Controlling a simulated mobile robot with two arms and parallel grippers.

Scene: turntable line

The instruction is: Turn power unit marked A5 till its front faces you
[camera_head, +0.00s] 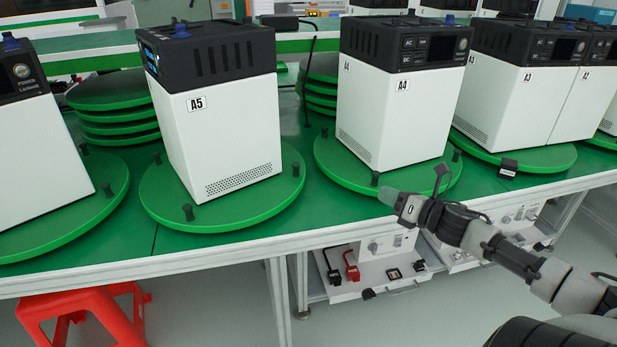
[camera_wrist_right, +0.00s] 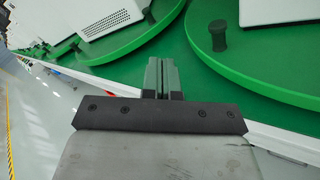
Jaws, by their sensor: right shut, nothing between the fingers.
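The power unit marked A5 (camera_head: 222,115) is a white box with a black top, standing on a round green turntable (camera_head: 160,205) with dark pegs. Its A5 label and a vented side face me. Its screen and control panel are on the left side, seen at a steep angle. My right gripper (camera_head: 388,196) is shut and empty, in front of the A4 turntable, to the right of the A5 turntable. In the right wrist view the closed fingers (camera_wrist_right: 162,75) point at the table edge between two green discs. My left gripper is not in view.
Another unit (camera_head: 45,160) is at left. Stacked green discs (camera_head: 115,110) lie behind. A red stool (camera_head: 85,308) and a lower shelf (camera_head: 375,275) are below the table.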

